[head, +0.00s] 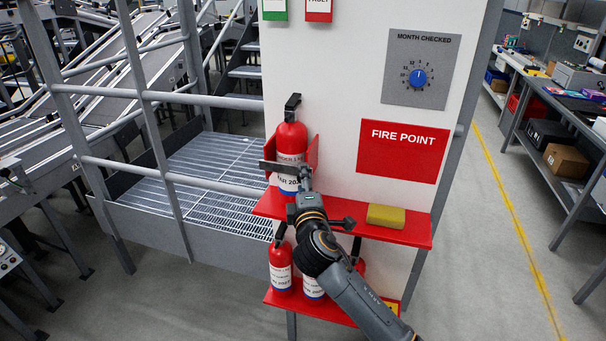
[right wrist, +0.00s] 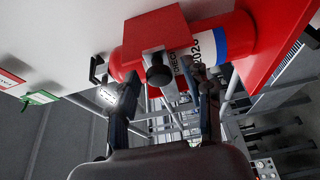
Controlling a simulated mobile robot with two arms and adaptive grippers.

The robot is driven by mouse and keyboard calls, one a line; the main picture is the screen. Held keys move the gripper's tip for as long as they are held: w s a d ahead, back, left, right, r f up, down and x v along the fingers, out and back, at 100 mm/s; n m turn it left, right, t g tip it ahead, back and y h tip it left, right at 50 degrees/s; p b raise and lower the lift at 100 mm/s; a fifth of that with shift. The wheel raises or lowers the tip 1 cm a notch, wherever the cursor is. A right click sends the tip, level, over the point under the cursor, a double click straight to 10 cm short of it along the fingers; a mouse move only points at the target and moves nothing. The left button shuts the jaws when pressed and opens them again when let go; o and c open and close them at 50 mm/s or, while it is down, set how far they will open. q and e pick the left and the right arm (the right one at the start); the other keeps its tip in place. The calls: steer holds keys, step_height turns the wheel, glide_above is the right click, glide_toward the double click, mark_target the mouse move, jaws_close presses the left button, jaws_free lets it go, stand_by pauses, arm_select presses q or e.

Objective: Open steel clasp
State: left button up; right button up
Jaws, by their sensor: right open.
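My right gripper (head: 297,182) is in front of the extinguisher. In the wrist view its open fingers (right wrist: 165,92) stand on either side of the knob; I cannot tell whether either touches. My left gripper is not in view.
More extinguishers (head: 281,265) stand on the lower shelf (head: 291,300). A white panel with a dial (head: 418,77) is behind.

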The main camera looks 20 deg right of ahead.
steer(key=shift+x, duration=0.8)
jaws_close()
